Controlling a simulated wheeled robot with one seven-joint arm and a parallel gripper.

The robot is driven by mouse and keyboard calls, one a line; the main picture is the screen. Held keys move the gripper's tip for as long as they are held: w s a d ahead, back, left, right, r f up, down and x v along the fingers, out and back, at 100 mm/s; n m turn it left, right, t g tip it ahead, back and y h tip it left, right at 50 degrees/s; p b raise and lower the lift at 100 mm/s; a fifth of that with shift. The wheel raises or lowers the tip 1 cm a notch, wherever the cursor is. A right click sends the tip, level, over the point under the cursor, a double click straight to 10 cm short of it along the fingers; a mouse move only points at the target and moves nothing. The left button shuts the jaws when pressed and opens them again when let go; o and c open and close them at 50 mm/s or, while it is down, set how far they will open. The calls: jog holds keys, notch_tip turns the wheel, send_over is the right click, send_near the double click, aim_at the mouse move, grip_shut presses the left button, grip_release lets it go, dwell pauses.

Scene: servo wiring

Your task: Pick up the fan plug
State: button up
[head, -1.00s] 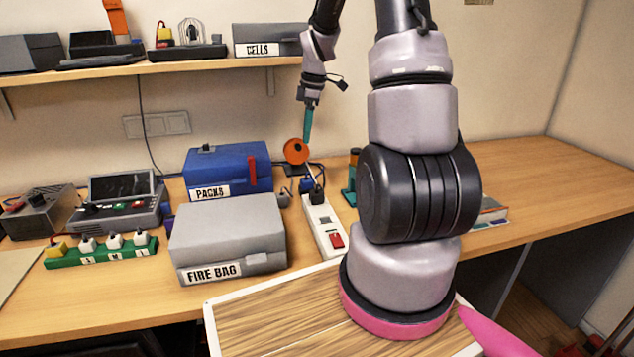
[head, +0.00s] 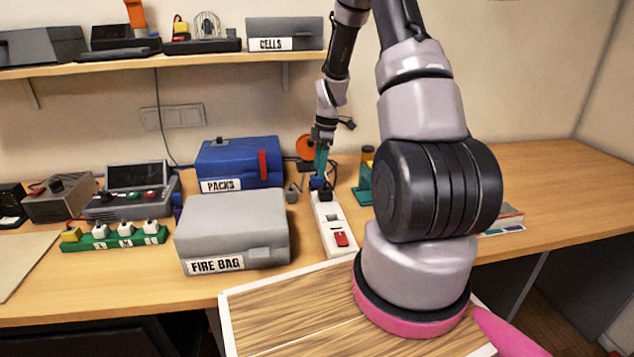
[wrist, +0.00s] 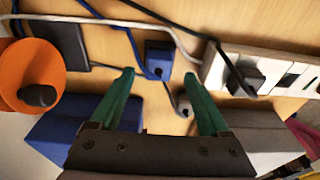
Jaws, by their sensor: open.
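My gripper (head: 321,172) is open and empty, its teal fingers pointing down behind the far end of the white power strip (head: 325,217). In the wrist view, the fingertips of my gripper (wrist: 158,75) stand apart on either side of a small blue block (wrist: 158,58) with a blue cord. The block (head: 316,184) shows in the head view, partly hidden by the fingers. A black plug (wrist: 245,76) with a black cord sits in the strip, right of the fingers. No label shows which one is the fan plug. Contact with the block cannot be told.
An orange disc (wrist: 32,75) with a dark hub stands left of the fingers in the wrist view. A blue PACKS box (head: 238,163) and a grey FIRE BAG box (head: 235,232) stand left of the strip. Several cords cross the bench.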

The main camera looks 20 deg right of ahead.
jog(key=shift+w+a+f, duration=0.1)
jog(key=shift+a+f, duration=0.05)
jog(key=shift+f, duration=0.6)
jog(key=shift+w+a+f, duration=0.1)
jog(key=shift+f, duration=0.65)
grip_shut()
jog(key=shift+r, duration=0.1)
jog(key=shift+r, duration=0.5)
jog(key=shift+w+d+r, duration=0.1)
jog(key=shift+d+r, duration=0.15)
jog(key=shift+r, duration=0.4)
jog(key=shift+w+d+r, duration=0.1)
jog(key=shift+d+r, duration=0.15)
jog(key=shift+r, duration=0.35)
jog(key=w+d, duration=0.3)
jog(key=d, duration=0.1)
jog(key=w+d, duration=0.3)
jog(key=d, duration=0.2)
jog(key=w+d, duration=0.2)
jog(key=d, duration=0.3)
jog(key=shift+w, duration=0.4)
jog(key=shift+d+r, duration=0.15)
jog(key=shift+r, duration=0.5)
